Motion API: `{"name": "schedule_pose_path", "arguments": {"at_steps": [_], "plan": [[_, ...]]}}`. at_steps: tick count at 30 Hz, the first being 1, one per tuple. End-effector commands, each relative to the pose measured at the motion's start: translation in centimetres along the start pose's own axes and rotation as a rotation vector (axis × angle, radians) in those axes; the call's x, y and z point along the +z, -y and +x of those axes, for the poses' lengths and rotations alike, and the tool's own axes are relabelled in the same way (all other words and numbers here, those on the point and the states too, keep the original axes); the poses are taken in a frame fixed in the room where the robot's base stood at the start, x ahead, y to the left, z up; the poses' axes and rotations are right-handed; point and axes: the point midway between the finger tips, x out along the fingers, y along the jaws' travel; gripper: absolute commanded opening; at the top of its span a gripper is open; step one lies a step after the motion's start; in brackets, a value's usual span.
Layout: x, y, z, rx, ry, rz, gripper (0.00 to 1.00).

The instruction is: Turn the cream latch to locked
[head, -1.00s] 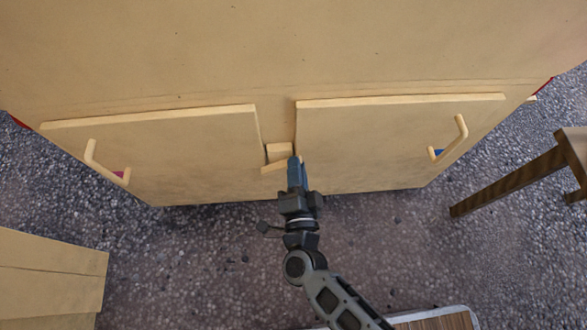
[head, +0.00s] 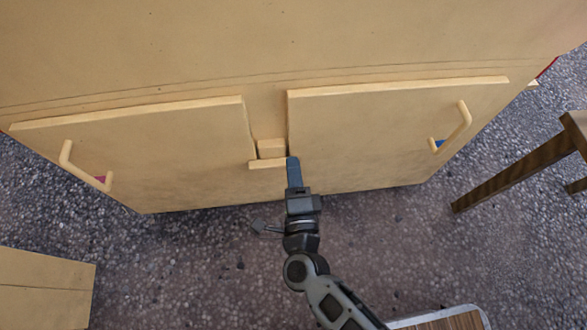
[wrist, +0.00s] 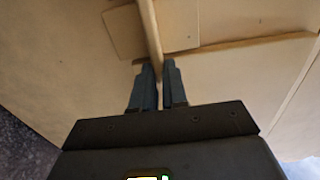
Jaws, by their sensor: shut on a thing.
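The cream latch (head: 267,164) sits low between two cabinet doors, a small bar just below a square block (head: 271,148) of the same colour. The bar lies nearly level in the head view. My gripper (head: 292,161) is at the right end of the bar, its blue-grey fingers shut on it. In the wrist view my gripper (wrist: 158,72) has its two fingertips on either side of the bar (wrist: 151,40), with a narrow gap between them. The fingers hide the bar's gripped end.
The left door (head: 150,150) and right door (head: 370,145) have bar handles, with pink and blue marks beside them. A wooden leg (head: 510,178) stands at right. A cream box (head: 45,285) is at lower left. Speckled floor between is clear.

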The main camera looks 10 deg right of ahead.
Motion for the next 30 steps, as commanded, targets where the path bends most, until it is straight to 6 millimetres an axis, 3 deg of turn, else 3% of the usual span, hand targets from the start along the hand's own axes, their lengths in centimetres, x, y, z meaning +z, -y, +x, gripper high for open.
{"name": "schedule_pose_path", "arguments": {"at_steps": [10, 11, 19, 26, 30], "plan": [[-0.1, -0.1, 0.0, 0.003, -0.001, 0.006, 0.00], [-0.1, -0.1, 0.0, 0.003, -0.001, 0.006, 0.14], [0.0, -0.1, 0.0, 0.002, -0.001, 0.004, 0.38], [0.0, 0.0, -0.1, 0.001, 0.000, 0.004, 0.38], [0.0, 0.0, -1.3, 0.004, 0.000, 0.003, 0.38]]}}
